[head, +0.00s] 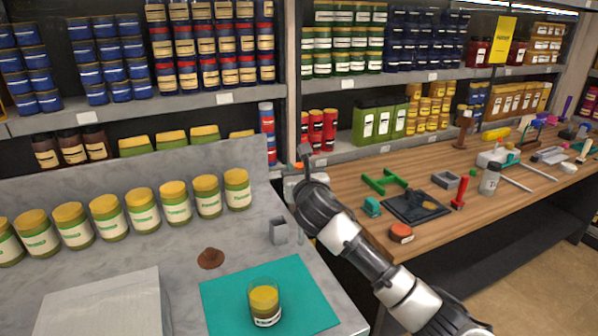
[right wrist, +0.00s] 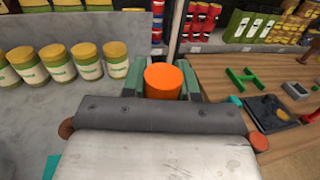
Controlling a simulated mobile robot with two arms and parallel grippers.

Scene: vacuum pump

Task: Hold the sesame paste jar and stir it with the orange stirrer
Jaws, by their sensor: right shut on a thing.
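An open glass jar (head: 264,304) with yellowish paste and a white label stands upright on a teal mat (head: 222,293) in the head view; I take it for the sesame paste jar. My right gripper (head: 298,175) is beyond it, near the back right edge of the marble counter. In the right wrist view the right gripper (right wrist: 165,82) is shut on the orange stirrer (right wrist: 164,82), whose orange end shows between the fingers. The rest of the stirrer is hidden. My left gripper is not in view.
A small grey holder (head: 279,231) and a brown lump (head: 210,258) sit on the counter. A row of yellow-lidded jars (head: 143,209) lines its back. A wooden bench (head: 450,170) with tools lies to the right. Stocked shelves stand behind.

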